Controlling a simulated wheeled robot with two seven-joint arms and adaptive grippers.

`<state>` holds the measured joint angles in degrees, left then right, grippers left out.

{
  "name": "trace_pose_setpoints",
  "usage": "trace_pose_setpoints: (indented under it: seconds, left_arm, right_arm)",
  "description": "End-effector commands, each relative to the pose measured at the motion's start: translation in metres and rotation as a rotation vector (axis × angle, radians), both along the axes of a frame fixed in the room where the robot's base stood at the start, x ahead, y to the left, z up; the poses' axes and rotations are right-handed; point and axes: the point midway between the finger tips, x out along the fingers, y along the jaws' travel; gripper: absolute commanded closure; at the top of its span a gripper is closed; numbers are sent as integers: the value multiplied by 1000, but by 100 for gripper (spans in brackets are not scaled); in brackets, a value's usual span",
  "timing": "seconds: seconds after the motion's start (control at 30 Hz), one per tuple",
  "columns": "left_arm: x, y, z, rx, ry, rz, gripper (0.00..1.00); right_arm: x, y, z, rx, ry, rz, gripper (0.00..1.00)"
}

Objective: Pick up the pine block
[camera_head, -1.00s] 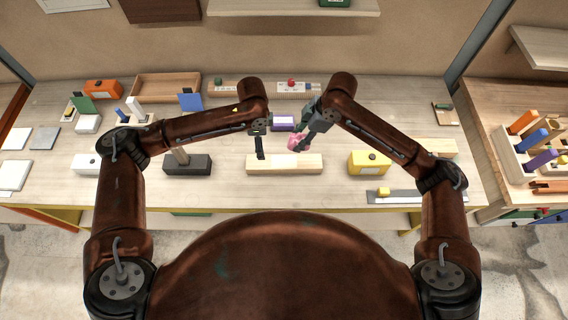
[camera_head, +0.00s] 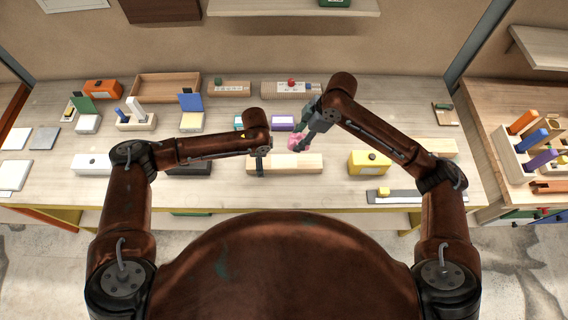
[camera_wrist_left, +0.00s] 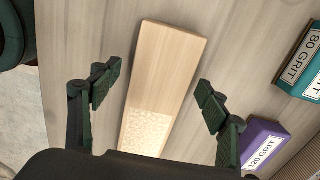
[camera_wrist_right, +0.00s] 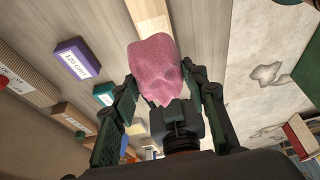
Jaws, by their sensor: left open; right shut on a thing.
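The pine block (camera_head: 290,164) is a long pale wooden bar lying flat near the front edge of the workbench. In the left wrist view the block (camera_wrist_left: 165,60) runs between the fingers, and its near end has a whitish, speckled patch. My left gripper (camera_head: 259,165) is open at the block's left end, with one finger on each side and gaps between fingers and wood. My right gripper (camera_wrist_right: 160,82) is shut on a crumpled pink cloth (camera_wrist_right: 155,66). The cloth (camera_head: 298,144) is just behind the block's right half in the head view.
Purple (camera_head: 283,123) and teal (camera_head: 239,122) grit boxes stand behind the block. A yellow box (camera_head: 369,163) is to its right, and a dark block (camera_head: 190,168) is to its left. A wooden tray (camera_head: 166,87) is at the back.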

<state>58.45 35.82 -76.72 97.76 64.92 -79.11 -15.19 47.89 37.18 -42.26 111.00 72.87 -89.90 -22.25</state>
Motion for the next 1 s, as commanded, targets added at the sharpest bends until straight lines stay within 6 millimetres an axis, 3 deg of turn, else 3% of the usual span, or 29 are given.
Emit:
trace_pose_setpoints:
  seconds: [0.27,1.0]
  left_arm:
    - [0,-1,-7,-2,-1,-1,30]
    - [1,-1,-7,-1,-1,-1,81]
  right_arm:
    - [0,0,0,0,0,0,79]
    - [0,0,0,0,0,0,79]
